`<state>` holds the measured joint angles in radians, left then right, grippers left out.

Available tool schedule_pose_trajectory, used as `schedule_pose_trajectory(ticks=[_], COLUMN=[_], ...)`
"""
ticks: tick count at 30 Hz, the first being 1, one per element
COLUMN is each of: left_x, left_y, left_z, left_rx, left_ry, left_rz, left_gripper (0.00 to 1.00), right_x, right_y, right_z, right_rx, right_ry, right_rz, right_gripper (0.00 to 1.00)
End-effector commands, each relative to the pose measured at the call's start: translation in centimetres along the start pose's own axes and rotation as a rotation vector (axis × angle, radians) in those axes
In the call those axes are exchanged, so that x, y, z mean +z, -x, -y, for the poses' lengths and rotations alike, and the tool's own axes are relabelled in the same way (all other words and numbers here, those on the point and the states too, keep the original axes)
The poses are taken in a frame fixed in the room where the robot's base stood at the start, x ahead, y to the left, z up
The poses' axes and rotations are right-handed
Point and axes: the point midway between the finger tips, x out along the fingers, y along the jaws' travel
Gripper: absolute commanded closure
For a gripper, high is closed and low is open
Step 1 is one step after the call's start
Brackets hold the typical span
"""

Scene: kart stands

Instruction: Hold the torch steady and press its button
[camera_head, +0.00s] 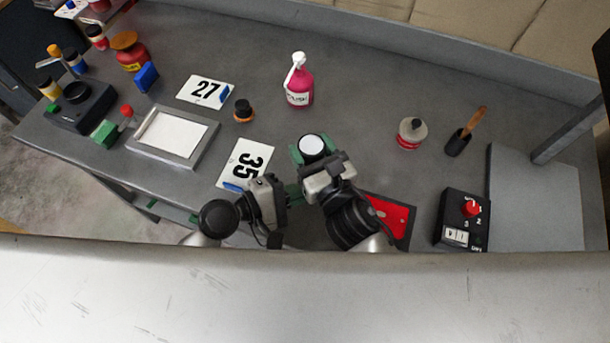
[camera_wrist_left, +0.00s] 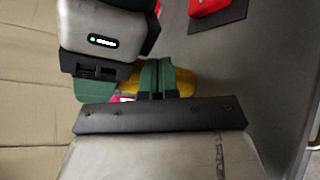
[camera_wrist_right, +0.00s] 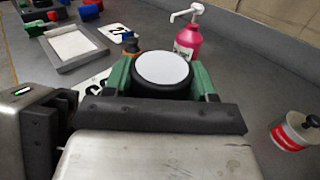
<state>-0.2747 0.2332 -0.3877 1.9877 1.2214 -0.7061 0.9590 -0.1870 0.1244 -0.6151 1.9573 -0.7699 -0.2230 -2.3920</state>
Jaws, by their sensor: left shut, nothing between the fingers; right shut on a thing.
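The torch (camera_head: 312,146) is upright, with its round white lens facing up inside a dark rim. The lens also shows large in the right wrist view (camera_wrist_right: 162,68). My right gripper (camera_head: 314,151) is shut on the torch, with its green fingers on either side of the head. My left gripper (camera_head: 292,191) is shut and empty, close beside the torch below its head. In the left wrist view, its green fingertips (camera_wrist_left: 157,77) are together in front of the torch's yellow body (camera_wrist_left: 187,83). The button cannot be made out; I cannot tell whether the fingertips touch the torch.
A pink pump bottle (camera_head: 299,87) stands behind the torch. Number cards 35 (camera_head: 247,158) and 27 (camera_head: 203,91) lie left. A red panel (camera_head: 392,216) and a black switch box (camera_head: 455,207) are at right.

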Motion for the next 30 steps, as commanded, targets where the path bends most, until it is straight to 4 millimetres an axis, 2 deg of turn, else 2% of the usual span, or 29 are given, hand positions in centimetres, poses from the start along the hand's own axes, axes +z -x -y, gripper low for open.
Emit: schedule_pose_trajectory(ticks=[30], left_x=[-0.43], left_y=[-0.61], left_z=[-0.46], left_rx=[0.001], left_ry=[0.0], left_rz=[0.0], left_gripper=[1.0], right_x=[-0.05], right_y=[0.01], right_z=[0.01], right_rx=[0.0], right_ry=[0.0], right_rz=[-0.001], right_gripper=[0.75])
